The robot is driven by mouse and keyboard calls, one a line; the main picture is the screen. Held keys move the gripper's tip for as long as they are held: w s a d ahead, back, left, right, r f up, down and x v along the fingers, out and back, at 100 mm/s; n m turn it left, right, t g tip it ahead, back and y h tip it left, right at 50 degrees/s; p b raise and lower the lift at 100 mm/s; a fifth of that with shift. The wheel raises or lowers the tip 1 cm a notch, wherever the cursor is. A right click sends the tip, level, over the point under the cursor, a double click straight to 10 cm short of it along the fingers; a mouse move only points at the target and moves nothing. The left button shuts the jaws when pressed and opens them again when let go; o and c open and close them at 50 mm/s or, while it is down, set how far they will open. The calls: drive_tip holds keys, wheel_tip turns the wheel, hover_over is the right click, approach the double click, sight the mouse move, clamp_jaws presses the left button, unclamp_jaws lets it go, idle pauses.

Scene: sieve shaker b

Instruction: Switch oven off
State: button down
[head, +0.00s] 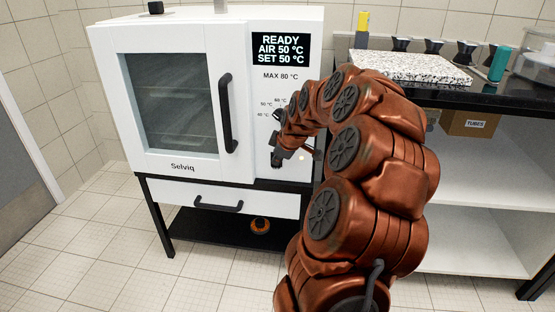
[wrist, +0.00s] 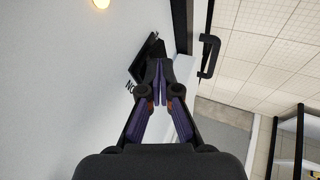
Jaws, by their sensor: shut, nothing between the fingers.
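The white oven (head: 175,165) stands on a black-framed stand, with its windowed door shut. Its display (head: 281,49) reads READY, AIR 50 °C, SET 50 °C. My gripper (head: 277,160) is low at the oven's right-hand control panel. In the wrist view my gripper (wrist: 158,64) is shut and empty, its fingertips close to a black switch (wrist: 146,52) on the white panel. Part of an upside-down label, apparently ON, shows beside the switch. The fingers partly cover the switch; I cannot tell whether they touch it. A small lamp (wrist: 101,3) glows on the panel.
The black door handle (head: 226,112) stands out left of the panel. A drawer (head: 160,192) lies below the oven. A dark bench at right holds a speckled slab (head: 410,67) and a green cylinder (head: 499,63). An orange-black object (head: 260,226) sits on the lower shelf.

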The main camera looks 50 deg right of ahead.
drive_tip(key=a+p+v, duration=0.2)
drive_tip(key=v, duration=1)
drive_tip(key=shift+s, duration=0.4)
drive_tip(key=shift+a, duration=0.15)
drive_tip(key=s+a+f+m+g+y, duration=0.1)
drive_tip(key=s+a+f+g+y, duration=0.15)
drive_tip(key=a, duration=0.95)
drive_tip(key=s+a+f+m+g+y, duration=0.15)
drive_tip(key=s+a+f, duration=0.25)
drive_tip(key=a, duration=0.8)
drive_tip(key=s+a+f+m+g, duration=0.1)
drive_tip(key=s+a+f+g, duration=0.1)
drive_tip(key=s+a, duration=0.3)
drive_tip(key=s+a+f+m+g+h, duration=0.1)
drive_tip(key=s+a+g, duration=0.3)
drive_tip(key=s, duration=0.9)
drive_tip(key=shift+s+a+f+m+h, duration=0.35)
drive_tip(key=shift+a+f+m, duration=0.2)
drive_tip(key=shift+m, duration=0.2)
